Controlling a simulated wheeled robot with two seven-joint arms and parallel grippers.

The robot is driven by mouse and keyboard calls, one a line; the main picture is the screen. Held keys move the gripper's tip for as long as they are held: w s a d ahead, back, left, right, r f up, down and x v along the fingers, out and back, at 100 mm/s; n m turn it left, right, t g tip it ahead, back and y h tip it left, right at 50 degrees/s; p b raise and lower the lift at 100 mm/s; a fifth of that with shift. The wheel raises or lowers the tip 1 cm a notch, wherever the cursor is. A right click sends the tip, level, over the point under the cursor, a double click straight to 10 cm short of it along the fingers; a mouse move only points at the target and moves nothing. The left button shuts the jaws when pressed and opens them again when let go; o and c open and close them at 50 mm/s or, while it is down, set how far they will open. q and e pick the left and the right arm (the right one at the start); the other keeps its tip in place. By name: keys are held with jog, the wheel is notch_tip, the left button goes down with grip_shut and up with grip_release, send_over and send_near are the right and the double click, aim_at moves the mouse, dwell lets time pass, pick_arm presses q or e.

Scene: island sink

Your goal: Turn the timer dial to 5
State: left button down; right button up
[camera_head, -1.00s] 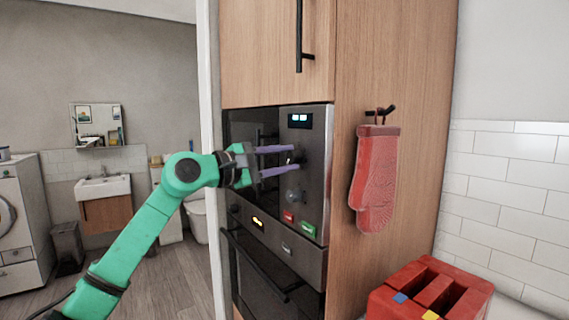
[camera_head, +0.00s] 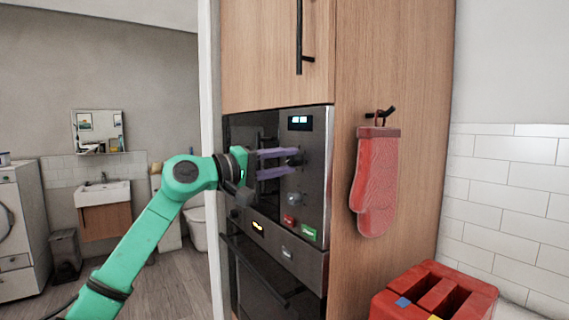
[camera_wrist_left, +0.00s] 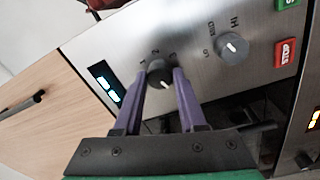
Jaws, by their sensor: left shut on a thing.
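The timer dial (camera_wrist_left: 159,74) is a dark round knob on the steel microwave panel, with small printed numbers around its upper side in the left wrist view. A lit display (camera_head: 300,122) sits above. My right gripper is not in view.
A second grey knob (camera_wrist_left: 232,47) is beside the dial, with red stop (camera_wrist_left: 285,53) and green (camera_head: 308,233) buttons further along. A red oven mitt (camera_head: 375,185) hangs on the cabinet side. A red slotted block (camera_head: 440,290) stands at lower right.

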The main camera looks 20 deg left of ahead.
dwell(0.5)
pick_arm(q)
jog(key=shift+c, duration=2.4)
grip_release()
jog(key=b+v, duration=0.6)
jog(key=v, duration=0.8)
jog(key=shift+s, duration=0.2)
jog(key=shift+a, duration=0.1)
